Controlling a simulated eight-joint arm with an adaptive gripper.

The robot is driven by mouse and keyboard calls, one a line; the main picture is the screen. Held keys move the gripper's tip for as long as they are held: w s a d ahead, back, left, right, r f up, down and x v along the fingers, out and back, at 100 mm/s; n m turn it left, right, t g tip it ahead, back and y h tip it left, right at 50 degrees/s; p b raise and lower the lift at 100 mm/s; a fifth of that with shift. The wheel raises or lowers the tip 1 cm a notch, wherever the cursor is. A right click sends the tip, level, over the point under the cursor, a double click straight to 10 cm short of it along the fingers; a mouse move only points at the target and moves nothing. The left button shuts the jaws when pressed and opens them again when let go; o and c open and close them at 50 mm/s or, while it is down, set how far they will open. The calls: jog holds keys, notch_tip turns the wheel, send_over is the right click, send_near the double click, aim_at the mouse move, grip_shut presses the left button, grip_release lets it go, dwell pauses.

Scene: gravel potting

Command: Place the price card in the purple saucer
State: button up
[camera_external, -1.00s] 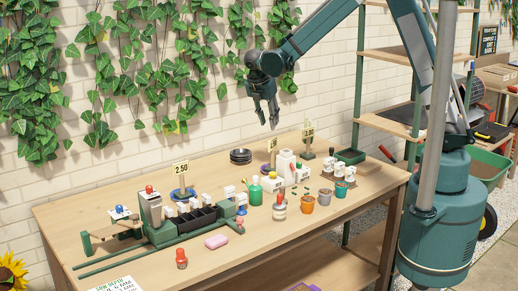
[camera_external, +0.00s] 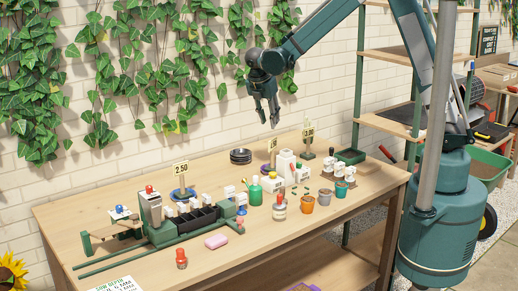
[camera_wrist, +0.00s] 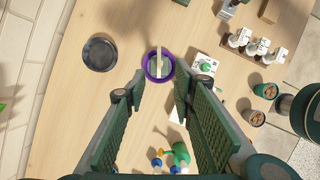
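A purple saucer (camera_wrist: 148,75) lies on the table below my gripper in the wrist view. A cream price card (camera_wrist: 159,62) shows edge-on within its ring, apparently standing in it. In the external view this price card (camera_external: 272,146) stands near the back of the table; its saucer is mostly hidden. Other price cards are one reading 2.50 (camera_external: 181,168) over a blue saucer (camera_external: 183,194) and one farther right (camera_external: 308,132). My gripper (camera_external: 269,123) hangs above the card, pointing down. In the wrist view its fingers (camera_wrist: 158,88) are wide apart with nothing between them.
Stacked dark saucers (camera_external: 240,156) stand left of the card. A black-compartment tray (camera_external: 196,219) is at left. The table's front right is mostly clear.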

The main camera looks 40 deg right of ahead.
jog(key=s+d+r+m+t+y, duration=0.2)
jog(key=s+d+r+m, duration=0.8)
jog(key=s+r, duration=0.5)
jog(key=s+d+m+t+y, duration=0.1)
jog(key=s+d+m, duration=0.2)
jog(key=s+m, duration=0.3)
jog(key=s+d+r+m+t+y, duration=0.1)
jog(key=s+m, duration=0.5)
jog(key=s, duration=0.6)
jog(key=shift+s+d+r+t, duration=0.15)
jog(key=shift+s+d+t, duration=0.25)
jog(key=shift+d+t, duration=0.45)
